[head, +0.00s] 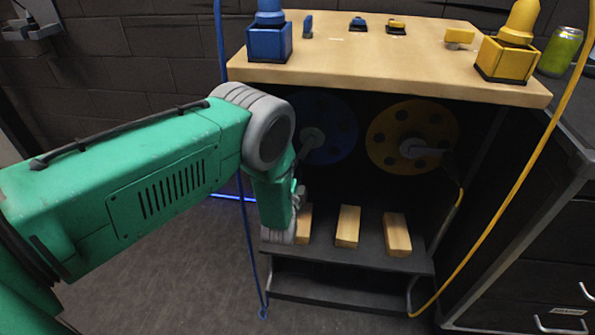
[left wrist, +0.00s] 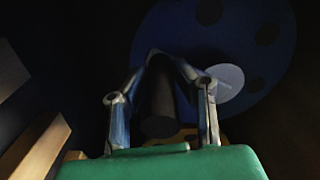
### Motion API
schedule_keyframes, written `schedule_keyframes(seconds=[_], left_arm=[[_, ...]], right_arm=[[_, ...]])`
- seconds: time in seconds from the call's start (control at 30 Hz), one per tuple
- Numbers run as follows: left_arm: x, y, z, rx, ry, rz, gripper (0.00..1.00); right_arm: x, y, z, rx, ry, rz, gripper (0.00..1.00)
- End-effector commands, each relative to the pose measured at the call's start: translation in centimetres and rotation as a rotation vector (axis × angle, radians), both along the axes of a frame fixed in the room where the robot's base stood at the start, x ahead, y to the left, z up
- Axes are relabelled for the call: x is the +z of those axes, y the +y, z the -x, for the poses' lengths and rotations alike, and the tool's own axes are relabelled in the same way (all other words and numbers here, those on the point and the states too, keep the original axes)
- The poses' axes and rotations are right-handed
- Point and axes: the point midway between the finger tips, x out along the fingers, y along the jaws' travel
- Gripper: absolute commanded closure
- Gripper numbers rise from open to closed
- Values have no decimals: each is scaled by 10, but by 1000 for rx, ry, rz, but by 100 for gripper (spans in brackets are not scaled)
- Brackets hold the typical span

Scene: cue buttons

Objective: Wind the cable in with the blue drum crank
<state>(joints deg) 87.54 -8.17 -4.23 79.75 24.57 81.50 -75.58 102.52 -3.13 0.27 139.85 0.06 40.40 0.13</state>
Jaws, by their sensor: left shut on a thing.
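The blue drum (head: 338,125) sits in the dark bay under the wooden top, left of the yellow drum, partly hidden by my left arm. In the left wrist view the blue drum (left wrist: 268,75) is behind my left gripper (left wrist: 166,68), whose two fingers are closed around a dark cylindrical crank handle (left wrist: 160,105). In the head view my wrist hides the handle and most of the gripper. The blue cable (head: 242,190) hangs down the left side to a loop near the floor. My right gripper is not in view.
The yellow drum (head: 400,140) and yellow cable (head: 520,180) are to the right. Several wooden blocks (head: 348,226) lie on the low dark shelf (head: 375,258). A blue box (head: 268,43) and a yellow box (head: 506,60) stand on the wooden top (head: 370,55).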

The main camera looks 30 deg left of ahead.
Motion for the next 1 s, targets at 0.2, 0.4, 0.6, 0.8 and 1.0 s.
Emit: schedule_keyframes(seconds=[0.2,0.4,0.6,0.8,1.0], left_arm=[[-1,4,1,9,1,-1,57],[-1,2,0,5,1,-1,57],[-1,-1,5,2,3,0,57],[-2,-10,36,2,6,0,57],[-2,-21,78,3,5,-1,57]], right_arm=[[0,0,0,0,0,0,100],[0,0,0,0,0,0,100],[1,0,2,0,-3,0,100],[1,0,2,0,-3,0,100],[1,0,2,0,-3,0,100]])
